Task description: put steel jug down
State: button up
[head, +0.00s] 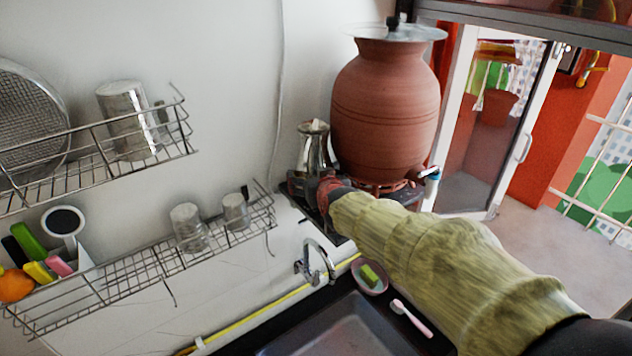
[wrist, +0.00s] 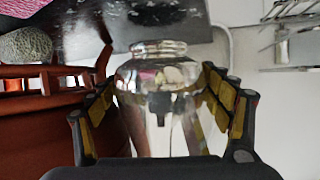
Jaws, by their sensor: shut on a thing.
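The steel jug (head: 313,150) is shiny, with a narrow neck and flared top. In the head view it appears upright on the left of the clay waterpot (head: 385,100). My gripper (head: 312,188) is shut around its lower body, and the arm reaches in from the lower right. In the wrist view the jug (wrist: 160,85) fills the space between the two yellow-padded fingers of my gripper (wrist: 157,92). The jug's base is hidden by my gripper in the head view, so I cannot tell whether it touches the dark counter (head: 297,208).
The waterpot, with a steel lid (head: 398,33) and a tap (head: 430,173), stands close on the right. A wire rack (head: 150,262) with steel cups is at the left. A faucet (head: 310,262), sink (head: 335,330) and soap dish (head: 370,277) are in front.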

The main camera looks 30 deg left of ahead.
jog(key=shift+a+f, duration=0.25)
jog(key=shift+f, duration=0.25)
jog(key=shift+w+a+f, duration=0.25)
jog(key=shift+a, duration=0.15)
jog(key=o, duration=1.1)
jog(key=shift+d, duration=0.15)
jog(key=shift+o, duration=0.7)
jog(key=shift+s+d, duration=0.1)
jog(key=shift+o, duration=1.1)
jog(key=shift+s, duration=0.25)
jog(key=shift+w, duration=0.15)
